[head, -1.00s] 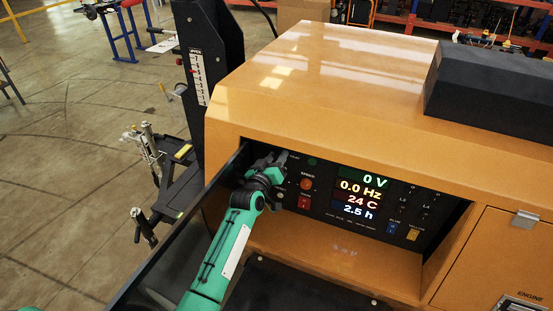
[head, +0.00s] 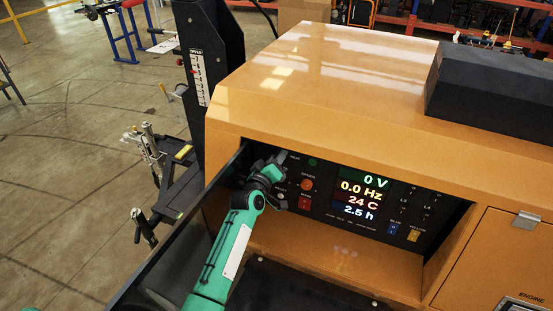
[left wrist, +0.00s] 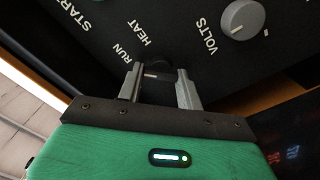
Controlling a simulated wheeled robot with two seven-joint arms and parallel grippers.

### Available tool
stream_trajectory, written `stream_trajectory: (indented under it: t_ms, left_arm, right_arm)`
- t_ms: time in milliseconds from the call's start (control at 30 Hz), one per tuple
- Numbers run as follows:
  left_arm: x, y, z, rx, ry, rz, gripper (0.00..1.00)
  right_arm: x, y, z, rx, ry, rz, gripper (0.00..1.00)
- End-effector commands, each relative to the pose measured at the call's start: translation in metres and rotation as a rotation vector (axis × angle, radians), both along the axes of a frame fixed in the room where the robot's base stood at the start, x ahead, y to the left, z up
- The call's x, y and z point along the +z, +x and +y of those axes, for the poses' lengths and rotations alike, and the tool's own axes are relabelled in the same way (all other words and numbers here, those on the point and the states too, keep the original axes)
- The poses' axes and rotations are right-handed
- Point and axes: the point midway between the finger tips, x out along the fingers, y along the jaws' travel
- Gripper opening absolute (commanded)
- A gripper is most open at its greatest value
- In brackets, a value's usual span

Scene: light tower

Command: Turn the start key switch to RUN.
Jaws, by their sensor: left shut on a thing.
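The start key switch (left wrist: 160,68) is a small dark knob on the black panel in the left wrist view, near the words START, RUN and HEAT. My left gripper (left wrist: 159,76) has its two grey fingers on either side of it and is shut on it. A short pale mark shows between the fingertips. The fingers hide part of the switch, so I cannot tell its exact position. In the head view my left gripper (head: 277,162) is at the upper left of the control panel (head: 325,208) and covers the switch. My right gripper is not in view.
A grey VOLTS knob (left wrist: 242,19) is right of the fingers. The lit display (head: 360,196) reads 0 V. The orange housing (head: 330,95) overhangs the panel.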

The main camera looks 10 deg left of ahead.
Motion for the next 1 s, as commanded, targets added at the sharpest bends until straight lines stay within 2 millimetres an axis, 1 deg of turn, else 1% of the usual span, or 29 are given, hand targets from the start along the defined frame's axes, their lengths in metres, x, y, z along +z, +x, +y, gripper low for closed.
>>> stream_trajectory:
  t_ms: [67, 100, 167, 200, 467, 567, 667, 767, 1000]
  left_arm:
    - [0.000, 0.000, 0.000, 0.001, 0.000, 0.001, 0.14]
    - [0.000, 0.000, 0.000, 0.001, 0.001, 0.001, 0.44]
    - [0.000, 0.000, 0.000, 0.001, 0.001, 0.001, 0.56]
    - [0.000, 0.000, 0.000, 0.001, 0.001, 0.001, 0.58]
    - [0.000, 0.000, 0.000, 0.000, 0.001, 0.000, 0.58]
    - [-0.001, -0.004, 0.001, 0.000, 0.001, 0.000, 0.58]
    - [-0.002, -0.014, 0.003, 0.001, 0.000, -0.001, 0.58]
    - [-0.004, -0.029, 0.006, 0.001, -0.001, 0.000, 0.58]
    - [-0.004, -0.072, 0.014, 0.001, 0.001, 0.001, 0.58]
  right_arm:
    - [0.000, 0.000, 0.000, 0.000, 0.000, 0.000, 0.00]
    - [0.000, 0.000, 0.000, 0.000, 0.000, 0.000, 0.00]
    - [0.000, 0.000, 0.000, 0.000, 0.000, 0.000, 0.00]
    - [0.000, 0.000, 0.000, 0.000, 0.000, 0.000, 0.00]
    - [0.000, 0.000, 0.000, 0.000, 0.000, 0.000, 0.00]
    - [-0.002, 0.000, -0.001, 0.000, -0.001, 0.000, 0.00]
    - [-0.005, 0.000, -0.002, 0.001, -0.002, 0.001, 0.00]
    - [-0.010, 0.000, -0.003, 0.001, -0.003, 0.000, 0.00]
    - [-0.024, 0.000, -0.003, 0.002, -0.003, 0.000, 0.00]
